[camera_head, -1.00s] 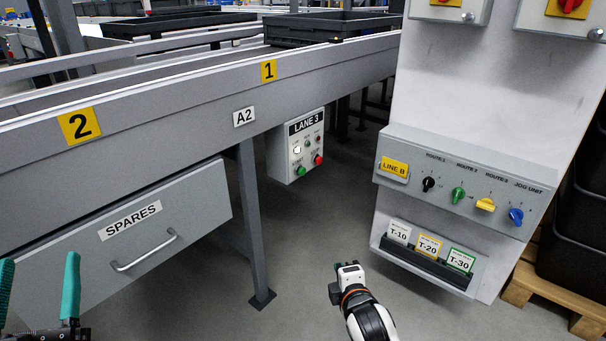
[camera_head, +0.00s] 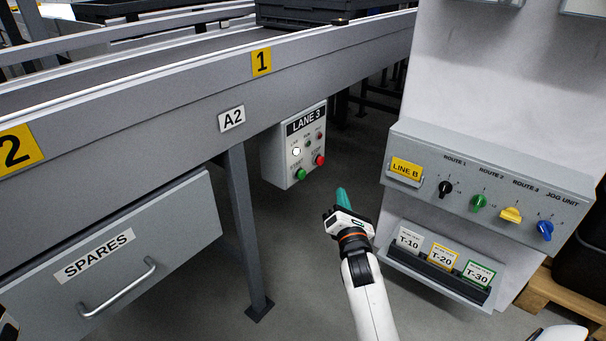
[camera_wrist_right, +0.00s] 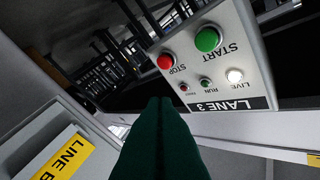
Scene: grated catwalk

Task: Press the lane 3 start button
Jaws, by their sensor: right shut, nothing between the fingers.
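The LANE 3 box (camera_head: 272,158) hangs under the conveyor rail in the head view, with a green button (camera_head: 301,174) low on its face and a red button (camera_head: 319,160) beside it. In the right wrist view the box is upside down: the green START button (camera_wrist_right: 208,39) is at the top and the red STOP button (camera_wrist_right: 166,61) is to its left. My right gripper (camera_head: 342,194) is shut and empty, below and right of the box; its green fingers (camera_wrist_right: 160,104) point toward the panel, apart from the buttons. My left gripper's fingers are out of view.
The white LIVE lamp (camera_wrist_right: 234,76) is lit. The LINE B panel (camera_head: 489,182) with several knobs stands close right of my right arm, above tags in a rack. A conveyor leg (camera_head: 243,230) and the SPARES drawer (camera_head: 120,248) are at left. Floor between is open.

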